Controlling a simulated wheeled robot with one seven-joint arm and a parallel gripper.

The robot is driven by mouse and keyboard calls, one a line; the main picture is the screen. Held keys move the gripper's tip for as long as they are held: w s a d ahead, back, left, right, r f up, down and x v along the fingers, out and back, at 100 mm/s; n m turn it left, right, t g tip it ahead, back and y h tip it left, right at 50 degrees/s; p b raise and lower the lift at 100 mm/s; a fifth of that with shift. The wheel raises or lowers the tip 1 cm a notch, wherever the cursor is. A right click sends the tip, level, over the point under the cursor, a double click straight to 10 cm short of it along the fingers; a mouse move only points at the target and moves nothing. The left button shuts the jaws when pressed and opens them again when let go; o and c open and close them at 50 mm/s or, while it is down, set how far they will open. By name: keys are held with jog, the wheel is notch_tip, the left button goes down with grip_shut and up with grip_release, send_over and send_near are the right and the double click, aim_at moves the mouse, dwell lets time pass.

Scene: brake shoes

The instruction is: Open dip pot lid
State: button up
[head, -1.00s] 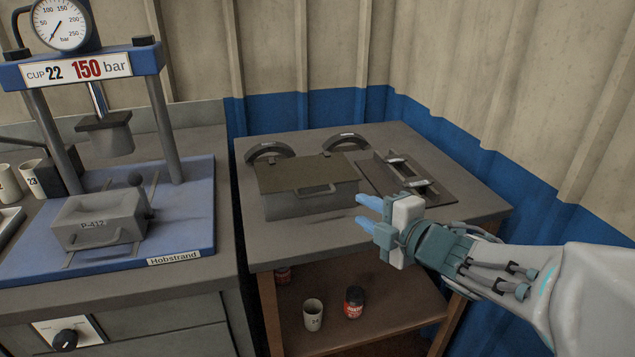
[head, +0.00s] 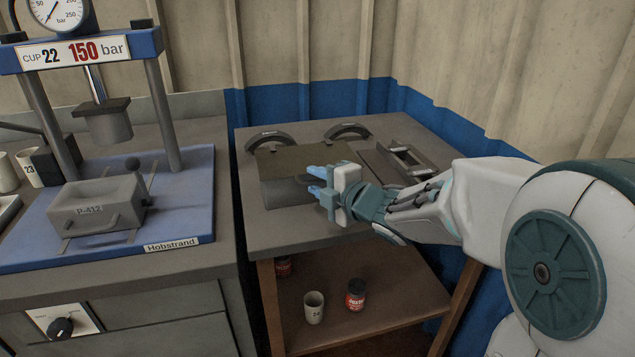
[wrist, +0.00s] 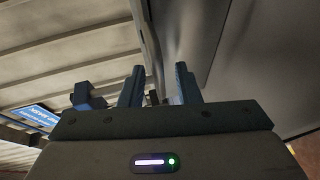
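The dip pot (head: 284,191) is a grey box on the side table. Its flat brown-grey lid (head: 298,159) lies shut on top. The handle at the pot's front is hidden behind my gripper in the head view. My gripper (head: 316,182) is at the pot's front right, with its blue fingertips pointing left, close to the front edge of the lid. In the wrist view my gripper (wrist: 158,84) shows its two dark fingers apart. A small dark piece shows between them, and I cannot tell whether it is the handle. Contact with the pot cannot be told.
Two curved brake shoes (head: 270,141) (head: 347,131) lie behind the pot. A dark metal fixture (head: 402,160) sits at its right. A blue press (head: 190,220) stands on the left bench. A cup (head: 314,307) and red can (head: 355,294) stand on the lower shelf (head: 400,300).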

jog(key=shift+w+a, duration=0.15)
jog(key=shift+w, duration=0.05)
grip_shut()
jog(key=shift+r+p, duration=0.1)
jog(key=shift+p, duration=0.3)
